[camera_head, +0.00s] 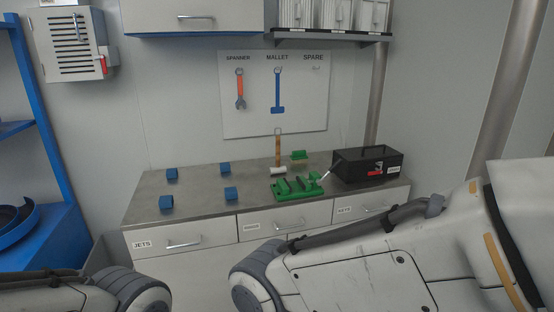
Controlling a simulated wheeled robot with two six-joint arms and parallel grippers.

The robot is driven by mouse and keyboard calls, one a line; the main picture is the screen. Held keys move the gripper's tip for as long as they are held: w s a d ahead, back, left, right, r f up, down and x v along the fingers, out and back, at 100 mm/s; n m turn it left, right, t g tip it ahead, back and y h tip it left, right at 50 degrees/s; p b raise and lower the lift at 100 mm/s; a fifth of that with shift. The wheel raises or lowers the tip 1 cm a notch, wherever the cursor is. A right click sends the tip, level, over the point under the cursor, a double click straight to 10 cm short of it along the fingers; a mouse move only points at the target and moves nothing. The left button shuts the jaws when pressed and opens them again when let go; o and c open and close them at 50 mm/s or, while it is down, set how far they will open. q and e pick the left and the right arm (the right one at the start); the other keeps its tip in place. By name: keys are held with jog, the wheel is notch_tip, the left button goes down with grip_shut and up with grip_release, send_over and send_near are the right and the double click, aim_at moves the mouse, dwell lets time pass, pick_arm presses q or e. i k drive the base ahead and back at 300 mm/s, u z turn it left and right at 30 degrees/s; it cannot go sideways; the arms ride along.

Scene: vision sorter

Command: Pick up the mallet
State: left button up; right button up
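A mallet with a wooden handle (278,152) and a whitish head stands on the grey workbench (245,205), handle up, with a small loop at its top. It is just behind a green vise-like fixture (296,188). A blue mallet shape (278,92) is on the wall board under the word MALLET; I cannot tell if it is a painted outline. Both my arms show at the bottom of the view, well in front of the mallet. Neither gripper's fingers are in view.
A black toolbox (386,164) stands at the bench's right. Several blue blocks (231,194) sit on its left part, with bare surface between them. A blue rack (45,130) stands at far left.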

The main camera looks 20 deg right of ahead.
aim_at(278, 169)
jog(key=z, duration=0.3)
jog(key=i, duration=1.95)
jog(key=u, duration=0.75)
